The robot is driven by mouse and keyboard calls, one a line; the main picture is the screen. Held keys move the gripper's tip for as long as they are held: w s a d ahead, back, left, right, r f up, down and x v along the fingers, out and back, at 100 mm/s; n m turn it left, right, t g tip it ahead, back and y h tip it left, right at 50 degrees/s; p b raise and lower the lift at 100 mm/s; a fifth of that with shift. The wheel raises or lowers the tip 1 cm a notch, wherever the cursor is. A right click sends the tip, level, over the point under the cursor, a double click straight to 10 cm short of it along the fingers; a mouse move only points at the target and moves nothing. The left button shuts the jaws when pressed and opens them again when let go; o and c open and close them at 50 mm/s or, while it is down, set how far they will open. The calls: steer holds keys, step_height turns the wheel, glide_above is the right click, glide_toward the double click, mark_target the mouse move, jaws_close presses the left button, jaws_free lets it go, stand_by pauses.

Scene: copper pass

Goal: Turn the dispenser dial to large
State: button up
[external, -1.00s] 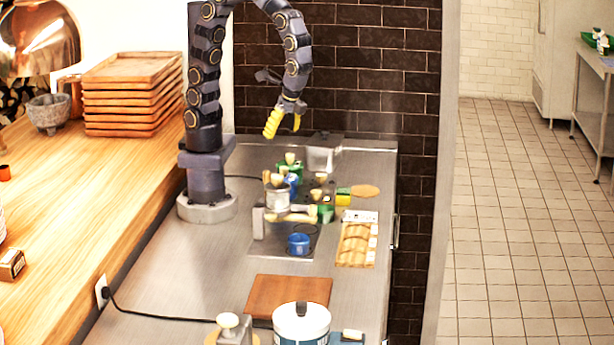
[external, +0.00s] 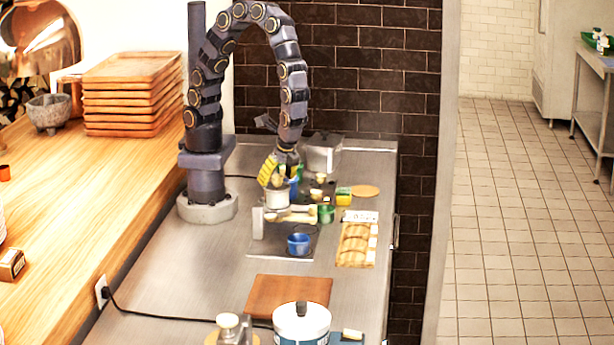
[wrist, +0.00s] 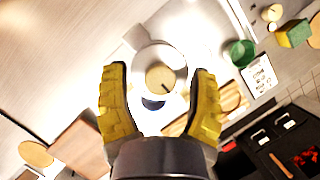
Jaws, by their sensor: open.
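A pale wooden knob (wrist: 160,77) with a dark mark on its edge sits on a round white-grey body in the wrist view; I take it for the dispenser dial. No size marking is readable. In the external view the white cylindrical body (external: 277,198) stands among small items at the middle of the steel counter. My gripper (wrist: 160,74) points down over it, with its two yellow fingers open and spread either side of the knob, with nothing gripped. In the external view my gripper (external: 272,174) is just above the body and hides part of its top.
A blue cup (external: 299,243), a green cup (external: 326,214) and a yellow-green sponge (external: 343,197) stand close by. A wooden mould (external: 356,245) lies to the right. A brown board (external: 288,294) and a pot (external: 301,325) are nearer the camera.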

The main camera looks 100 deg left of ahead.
jaws_close()
steer(key=shift+m, duration=0.3)
steer(key=m, duration=0.2)
steer(key=m+t+y, duration=0.1)
steer(key=m, duration=0.1)
steer(key=shift+t, duration=0.3)
steer(key=m+t, duration=0.1)
steer(key=m, duration=0.3)
steer(key=m+t, duration=0.1)
steer(key=m, duration=0.2)
steer(key=m+t, duration=0.1)
steer(key=m, duration=0.2)
steer(key=shift+a+t, duration=0.1)
steer(key=shift+t, duration=0.2)
steer(key=shift+m+t+h, duration=0.3)
steer(key=shift+m+t, duration=0.1)
steer(key=shift+m, duration=0.7)
